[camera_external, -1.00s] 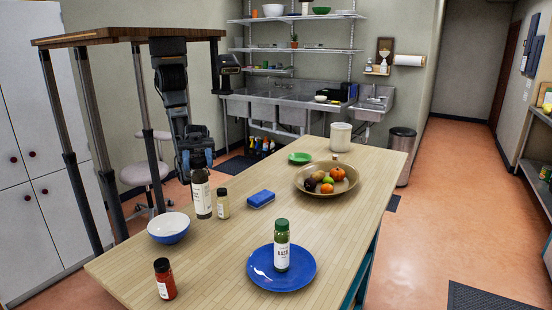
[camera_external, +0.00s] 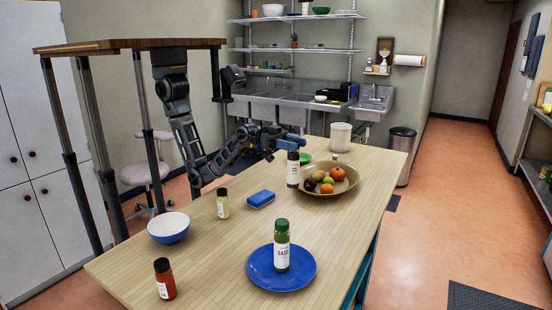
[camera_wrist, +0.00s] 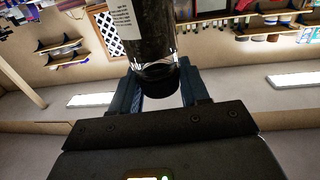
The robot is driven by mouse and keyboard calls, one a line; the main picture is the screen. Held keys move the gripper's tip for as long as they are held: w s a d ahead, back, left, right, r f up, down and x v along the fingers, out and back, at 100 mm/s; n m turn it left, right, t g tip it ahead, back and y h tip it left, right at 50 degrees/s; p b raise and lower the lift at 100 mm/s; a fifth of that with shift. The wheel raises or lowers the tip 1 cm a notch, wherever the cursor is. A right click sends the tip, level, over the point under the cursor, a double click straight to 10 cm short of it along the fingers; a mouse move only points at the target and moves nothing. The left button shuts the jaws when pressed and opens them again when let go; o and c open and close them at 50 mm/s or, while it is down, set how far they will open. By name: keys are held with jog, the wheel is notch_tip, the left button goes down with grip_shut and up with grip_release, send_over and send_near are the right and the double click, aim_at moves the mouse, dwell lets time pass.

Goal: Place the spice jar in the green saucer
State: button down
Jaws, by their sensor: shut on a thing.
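My gripper (camera_external: 291,144) is shut on a dark spice jar (camera_external: 293,171) with a white label, near its black cap. The jar hangs upright, and in the wrist view (camera_wrist: 150,40) its dark end sits between my fingers. The green saucer (camera_external: 307,157) is at the far part of the table, just behind the jar in the external view and partly hidden by it. The jar appears to be in front of the saucer; its height above the table is hard to tell.
A brown bowl of fruit (camera_external: 345,186) stands close right of the jar. A white canister (camera_external: 340,135) is behind.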

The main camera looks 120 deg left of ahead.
jog(key=s+a+f+n+y+b, duration=0.1)
jog(key=s+a+n+y, duration=0.15)
jog(key=a, duration=0.75)
jog(key=s+a+f+n+y+b, duration=0.1)
jog(key=s+a+n+y+b, duration=0.2)
jog(key=a, duration=0.7)
jog(key=s+a+n+g+y+b, duration=0.4)
jog(key=s+a+y, duration=0.5)
jog(key=s+a, duration=0.75)
jog(key=a+f+g+p, duration=0.1)
jog(key=a+f, duration=0.9)
jog(key=a, duration=0.3)
jog(key=shift+f+p, duration=0.3)
jog(key=shift+p, duration=0.05)
jog(key=shift+n, duration=0.25)
jog(key=shift+f, duration=0.15)
jog(key=c, duration=0.5)
grip_release()
jog(key=shift+c, duration=0.2)
